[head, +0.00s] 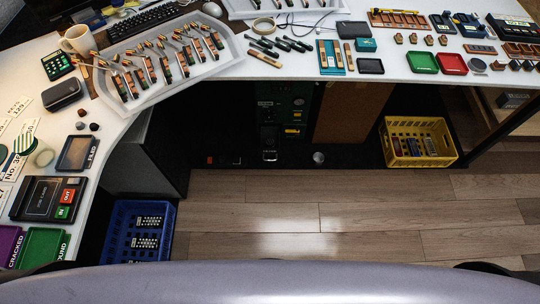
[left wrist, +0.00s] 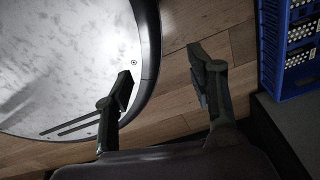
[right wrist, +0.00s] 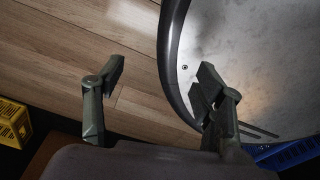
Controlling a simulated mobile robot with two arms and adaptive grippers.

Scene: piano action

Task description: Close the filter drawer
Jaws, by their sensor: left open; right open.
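A dark green unit (head: 285,105) with small yellow labels stands under the worktop in the head view. A small part with a pale front (head: 269,155) sits low on it, seemingly jutting out. It may be the filter drawer; its label is too small to read with certainty, and I cannot tell how far it is out. My left gripper (left wrist: 162,78) is open and empty above the wooden floor in the left wrist view. My right gripper (right wrist: 160,78) is open and empty above the floor in the right wrist view. Neither gripper shows in the head view.
A yellow crate (head: 447,156) stands on the floor at right, a blue crate (head: 166,213) at left. A brown panel (head: 350,112) is beside the green unit. A round silver knob-like thing (head: 318,157) is near it. The wooden floor (head: 300,215) between is clear. The white worktop (head: 290,65) overhangs.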

